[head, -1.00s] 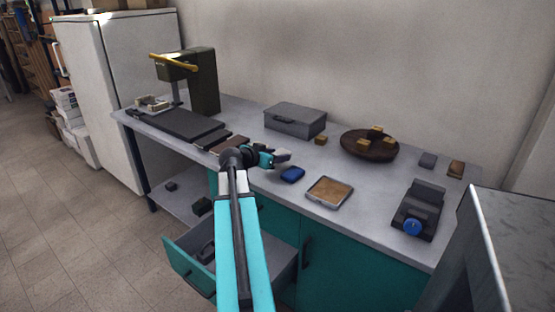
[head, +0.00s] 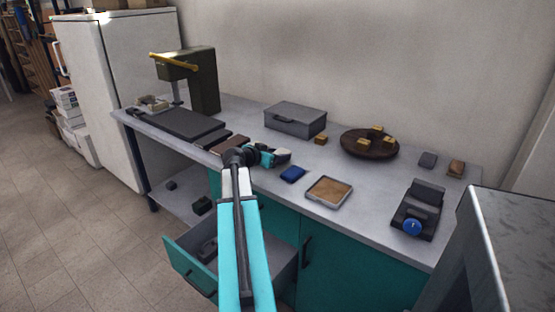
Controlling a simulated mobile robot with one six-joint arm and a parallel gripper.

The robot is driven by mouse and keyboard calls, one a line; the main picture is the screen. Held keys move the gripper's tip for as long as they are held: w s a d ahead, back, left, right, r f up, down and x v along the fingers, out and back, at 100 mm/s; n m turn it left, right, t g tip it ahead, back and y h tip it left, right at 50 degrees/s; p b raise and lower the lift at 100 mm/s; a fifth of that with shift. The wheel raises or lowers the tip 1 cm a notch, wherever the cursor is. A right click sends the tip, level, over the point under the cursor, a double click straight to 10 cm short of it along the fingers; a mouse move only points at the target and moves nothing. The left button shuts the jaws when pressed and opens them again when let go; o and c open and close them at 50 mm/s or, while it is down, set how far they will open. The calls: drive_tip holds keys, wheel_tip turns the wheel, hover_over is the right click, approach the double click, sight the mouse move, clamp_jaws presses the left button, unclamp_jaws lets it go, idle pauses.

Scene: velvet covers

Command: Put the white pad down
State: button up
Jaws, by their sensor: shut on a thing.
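My gripper (head: 274,156) is above the workbench, near its middle. It is shut on a small pale thing (head: 284,155) at its tips, which looks like the white pad; it is small and partly hidden by the fingers. A blue pad (head: 293,174) lies on the bench just below and right of my gripper. I cannot tell from this view how high the held thing is above the bench.
A tray with a brown inside (head: 344,182) lies to the right on the workbench (head: 258,182). A grey case (head: 295,119) stands behind, a round wooden dish (head: 352,148) with several yellowish blocks farther right. An open drawer (head: 188,269) juts out below.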

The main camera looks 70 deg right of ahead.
drive_tip(key=shift+f, duration=0.95)
drive_tip(key=shift+f, duration=0.15)
drive_tip(key=o, duration=1)
drive_tip(key=shift+a+r, duration=0.1)
drive_tip(key=shift+r, duration=0.1)
drive_tip(key=v, duration=1.1)
drive_tip(key=shift+a+r+b, duration=0.25)
drive_tip(key=shift+a+b, duration=0.05)
drive_tip(key=shift+a, duration=0.05)
